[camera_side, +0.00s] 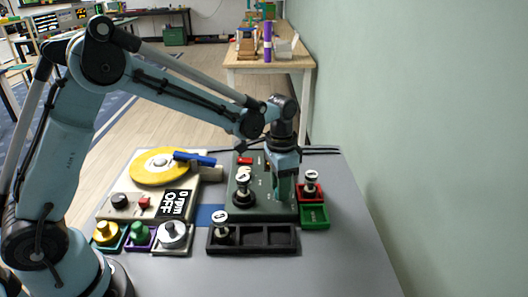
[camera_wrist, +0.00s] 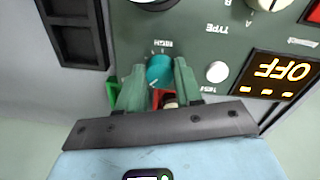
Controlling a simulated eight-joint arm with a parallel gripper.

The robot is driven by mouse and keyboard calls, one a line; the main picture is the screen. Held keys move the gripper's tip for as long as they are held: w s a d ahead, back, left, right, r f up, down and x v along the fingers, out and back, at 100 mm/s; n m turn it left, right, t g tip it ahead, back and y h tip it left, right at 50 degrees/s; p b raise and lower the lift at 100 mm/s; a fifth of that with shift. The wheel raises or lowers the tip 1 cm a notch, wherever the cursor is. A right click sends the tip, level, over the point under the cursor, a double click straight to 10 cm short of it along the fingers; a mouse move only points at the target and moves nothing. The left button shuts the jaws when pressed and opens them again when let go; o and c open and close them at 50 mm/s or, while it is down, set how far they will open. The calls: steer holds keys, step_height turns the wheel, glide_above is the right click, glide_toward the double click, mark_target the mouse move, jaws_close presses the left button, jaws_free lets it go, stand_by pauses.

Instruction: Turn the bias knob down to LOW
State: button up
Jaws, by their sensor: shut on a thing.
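In the wrist view a small teal knob (camera_wrist: 160,69) stands on the dark green panel (camera_wrist: 205,50). The green fingers of my gripper (camera_wrist: 158,78) stand on both sides of it and are shut on it. Small upside-down lettering lies on the panel just above the knob, too small to read surely. I cannot clearly tell which way the knob's mark points. In the side view my gripper (camera_side: 284,196) points down over the right part of the panel (camera_side: 262,206) and hides the knob.
A lit OFF display (camera_wrist: 283,74) and a white round button (camera_wrist: 217,72) are near the knob. A black compartment tray (camera_side: 270,250) lies in front of the panel. Red (camera_side: 321,195) and green (camera_side: 315,224) trays stand right of my gripper. A yellow disc machine (camera_side: 158,166) is left.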

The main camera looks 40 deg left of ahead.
steer(key=n, duration=0.4)
steer(key=shift+s+n, duration=0.1)
steer(key=shift+n, duration=0.2)
steer(key=shift+d+n, duration=0.1)
steer(key=shift+n, duration=1.5)
steer(key=o, duration=1)
steer(key=shift+o, duration=0.2)
step_height(320, 180, up, 12)
steer(key=shift+a, duration=0.35)
steer(key=shift+s+r, duration=0.1)
steer(key=shift+s, duration=0.05)
